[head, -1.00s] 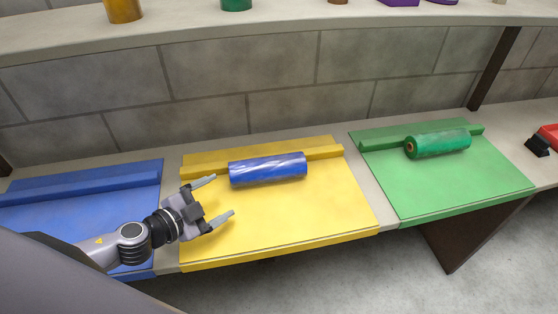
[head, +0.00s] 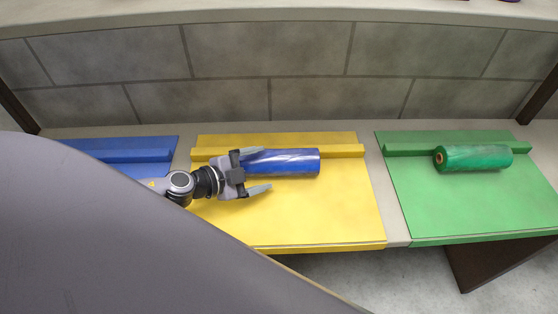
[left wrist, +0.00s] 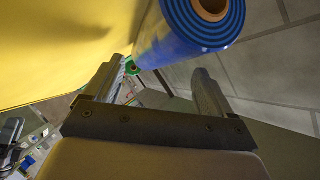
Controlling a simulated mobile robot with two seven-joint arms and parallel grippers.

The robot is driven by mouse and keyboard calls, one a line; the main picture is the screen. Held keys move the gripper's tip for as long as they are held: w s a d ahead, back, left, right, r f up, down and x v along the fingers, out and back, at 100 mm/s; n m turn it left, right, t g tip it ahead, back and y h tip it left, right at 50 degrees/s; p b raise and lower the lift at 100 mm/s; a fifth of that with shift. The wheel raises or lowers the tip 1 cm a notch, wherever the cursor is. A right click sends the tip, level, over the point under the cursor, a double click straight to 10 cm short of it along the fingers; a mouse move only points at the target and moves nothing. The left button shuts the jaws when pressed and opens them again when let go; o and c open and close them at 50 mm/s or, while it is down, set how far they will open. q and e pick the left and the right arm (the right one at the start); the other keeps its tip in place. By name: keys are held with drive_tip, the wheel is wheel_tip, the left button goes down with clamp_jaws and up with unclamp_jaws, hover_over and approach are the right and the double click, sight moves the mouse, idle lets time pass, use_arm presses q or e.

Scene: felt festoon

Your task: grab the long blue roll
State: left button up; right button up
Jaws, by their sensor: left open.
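The long blue roll (head: 290,161) lies on the yellow mat (head: 310,215), against the raised yellow strip at its back. My left gripper (head: 262,171) is open at the roll's left end. In the head view its fingers point right and overlap that end. In the left wrist view the blue roll (left wrist: 185,35) shows its round end with a brown core, beyond the two open fingers (left wrist: 160,85). The jaws are not closed on it. My right gripper is not in view.
A green roll (head: 475,157) lies on a green mat (head: 470,205) at the right. A blue mat (head: 130,143) is at the left, partly hidden by my arm. A grey block wall (head: 300,65) stands behind. The front of the yellow mat is clear.

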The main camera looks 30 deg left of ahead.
sight(269, 165)
use_arm(q)
drive_tip(key=shift+a+x, duration=0.2)
drive_tip(key=shift+x, duration=2.3)
drive_tip(key=shift+w+f, duration=0.1)
drive_tip(key=c, duration=1)
